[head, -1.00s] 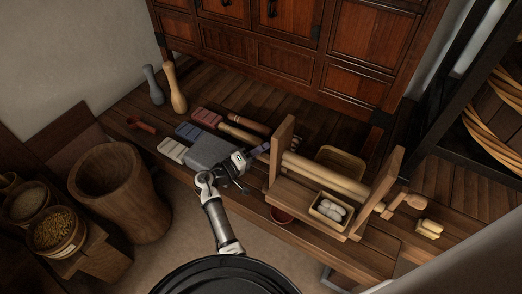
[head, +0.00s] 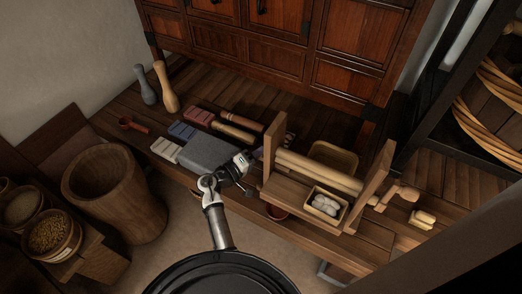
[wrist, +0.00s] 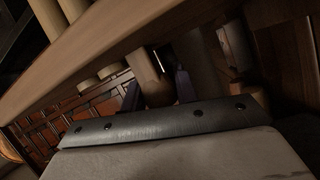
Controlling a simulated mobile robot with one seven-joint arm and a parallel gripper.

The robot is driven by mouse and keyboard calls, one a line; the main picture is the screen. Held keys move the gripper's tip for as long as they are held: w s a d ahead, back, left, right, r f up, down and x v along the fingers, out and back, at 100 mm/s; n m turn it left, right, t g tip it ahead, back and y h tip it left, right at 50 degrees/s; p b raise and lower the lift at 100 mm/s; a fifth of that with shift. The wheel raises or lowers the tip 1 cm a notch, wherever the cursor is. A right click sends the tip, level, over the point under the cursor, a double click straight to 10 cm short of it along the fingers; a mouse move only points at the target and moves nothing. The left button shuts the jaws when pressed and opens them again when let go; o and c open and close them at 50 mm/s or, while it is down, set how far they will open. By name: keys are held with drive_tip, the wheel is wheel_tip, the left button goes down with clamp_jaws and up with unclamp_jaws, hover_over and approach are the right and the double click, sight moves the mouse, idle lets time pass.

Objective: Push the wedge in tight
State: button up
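A wooden roller frame (head: 273,147) stands on the low platform, with two uprights and a pale roller (head: 318,172) between them. My gripper (head: 247,160) is at the left upright, on its left side; the fingertips are hard to make out there. In the wrist view, two dark bluish fingers (wrist: 157,90) stand apart below a pale beam, with a short wooden piece (wrist: 150,75) between or just beyond them. It may be the wedge; I cannot tell whether the fingers touch it. No wedge shows clearly in the head view.
A grey block (head: 208,152) lies left of my gripper, near coloured bars (head: 183,131). A small box of white lumps (head: 325,206) sits in the frame's front. A mallet-like wooden piece (head: 405,192) is at right. A cabinet (head: 250,60) closes off the back.

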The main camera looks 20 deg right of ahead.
drive_tip(key=o, duration=0.4)
drive_tip(key=shift+s+d, duration=0.2)
drive_tip(key=shift+s, duration=0.05)
drive_tip(key=shift+o, duration=0.2)
drive_tip(key=shift+a, duration=0.25)
drive_tip(key=b+v, duration=0.1)
drive_tip(key=v, duration=1.2)
drive_tip(key=shift+a+b, duration=0.25)
drive_tip(key=shift+b, duration=0.1)
